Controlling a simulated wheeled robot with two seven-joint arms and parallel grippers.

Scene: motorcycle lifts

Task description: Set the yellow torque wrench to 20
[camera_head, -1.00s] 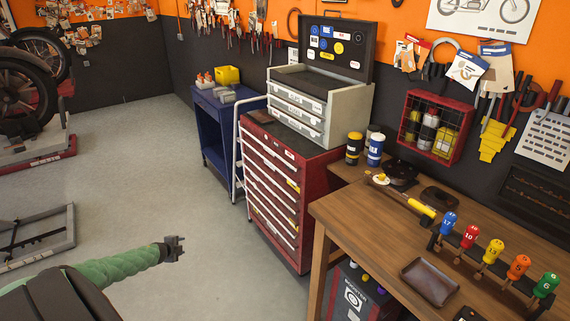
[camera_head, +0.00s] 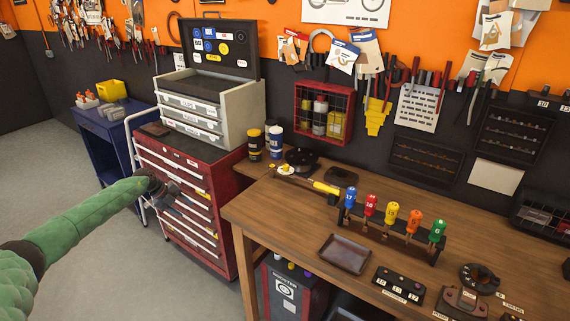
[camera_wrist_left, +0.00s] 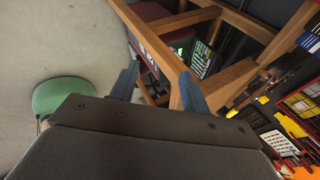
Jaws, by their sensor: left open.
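The torque wrench with a yellow handle (camera_head: 326,188) lies on the wooden workbench (camera_head: 262,207), near its back edge, left of the row of coloured screwdrivers. Its setting is too small to read. My left gripper (camera_head: 171,193) is in front of the red tool cabinet, left of the bench and apart from the wrench. In the left wrist view its two fingers (camera_wrist_left: 159,88) stand apart with nothing between them. The wrench cannot be made out in that view. My right gripper is not in view.
The numbered screwdrivers (camera_head: 388,217) stand in a rack, with a dark tray (camera_head: 344,254) in front. Yellow and blue cans (camera_head: 275,142) stand at the bench's back left corner. The red cabinet (camera_head: 225,200) stands left of the bench. Clear bench top lies left of the tray.

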